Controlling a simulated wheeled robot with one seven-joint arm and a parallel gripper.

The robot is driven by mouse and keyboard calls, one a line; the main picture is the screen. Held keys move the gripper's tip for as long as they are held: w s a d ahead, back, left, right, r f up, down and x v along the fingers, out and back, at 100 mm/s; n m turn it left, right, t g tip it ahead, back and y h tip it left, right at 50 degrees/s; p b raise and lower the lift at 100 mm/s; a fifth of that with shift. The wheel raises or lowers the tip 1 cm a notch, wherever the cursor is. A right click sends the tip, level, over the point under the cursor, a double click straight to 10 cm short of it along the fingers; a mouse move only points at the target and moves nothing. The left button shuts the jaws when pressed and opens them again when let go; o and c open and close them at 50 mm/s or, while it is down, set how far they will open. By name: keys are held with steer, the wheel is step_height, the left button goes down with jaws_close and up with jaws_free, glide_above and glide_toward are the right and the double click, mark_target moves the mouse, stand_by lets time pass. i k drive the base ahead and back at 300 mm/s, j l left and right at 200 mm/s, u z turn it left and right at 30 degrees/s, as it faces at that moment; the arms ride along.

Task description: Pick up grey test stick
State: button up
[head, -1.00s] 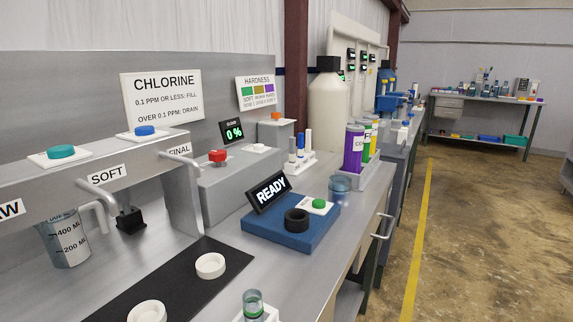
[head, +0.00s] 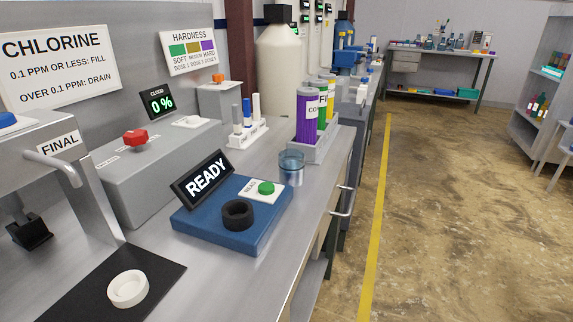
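A small white rack (head: 246,137) stands on the steel bench, behind the blue READY unit. It holds several thin upright sticks. A blue-topped stick (head: 247,108) stands in it beside a pale, whitish-grey stick (head: 256,106) at the right. The sticks are small here, and I cannot tell for sure which one is the grey test stick. My gripper is not in view.
The blue READY unit (head: 205,235) with a black ring (head: 238,214) lies in front of the rack. A clear beaker (head: 291,168) and purple, green and yellow cylinders stand to its right. A grey box with a red button (head: 135,138) is left. Floor is open at right.

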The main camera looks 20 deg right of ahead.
mark_target(235, 107)
steer(key=i+l+u, duration=0.1)
steer(key=u, duration=0.4)
steer(key=i+l+u, duration=0.1)
steer(key=l+u, duration=0.45)
steer(key=u, duration=0.4)
